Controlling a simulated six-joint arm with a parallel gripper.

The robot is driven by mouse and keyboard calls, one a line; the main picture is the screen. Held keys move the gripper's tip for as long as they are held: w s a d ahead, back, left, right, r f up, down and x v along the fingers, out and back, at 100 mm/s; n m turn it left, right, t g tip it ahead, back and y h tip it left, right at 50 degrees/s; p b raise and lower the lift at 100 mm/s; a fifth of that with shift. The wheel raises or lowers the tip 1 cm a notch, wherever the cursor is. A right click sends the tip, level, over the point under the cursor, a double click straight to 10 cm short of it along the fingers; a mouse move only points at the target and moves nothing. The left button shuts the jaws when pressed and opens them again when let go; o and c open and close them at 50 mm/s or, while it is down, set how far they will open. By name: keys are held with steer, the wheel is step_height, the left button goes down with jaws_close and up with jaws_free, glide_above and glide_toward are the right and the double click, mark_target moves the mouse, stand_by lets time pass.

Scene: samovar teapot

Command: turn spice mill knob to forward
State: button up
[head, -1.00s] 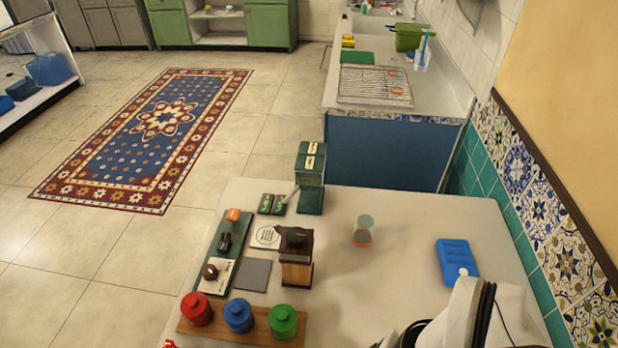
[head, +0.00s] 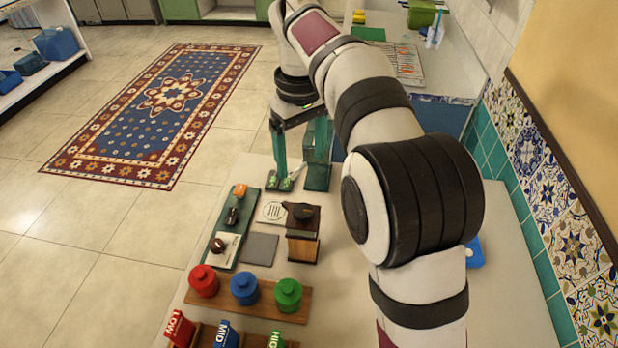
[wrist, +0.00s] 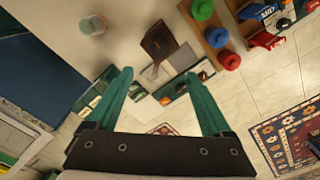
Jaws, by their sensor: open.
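A small wooden box with a dark top and dark knob (head: 303,214) looks like the spice mill; it stands on the white table and also shows in the wrist view (wrist: 159,42). To its left lies a green board (head: 224,240) with an orange piece (head: 240,190), a black knob (head: 232,215) and a brown knob (head: 218,245) on a white plate. I cannot tell which knob belongs to the mill. My gripper (head: 298,182) is open, pointing down beyond the mill, with empty green fingers, which also show in the wrist view (wrist: 160,74).
A green box-like stand (head: 318,178) is close beside the right finger. A grey square (head: 261,248) lies beside the mill.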

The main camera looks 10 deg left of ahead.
mark_target(303, 210)
step_height(303, 210, down, 14)
steer(key=shift+r, duration=0.1)
jaws_close()
stand_by(0.4)
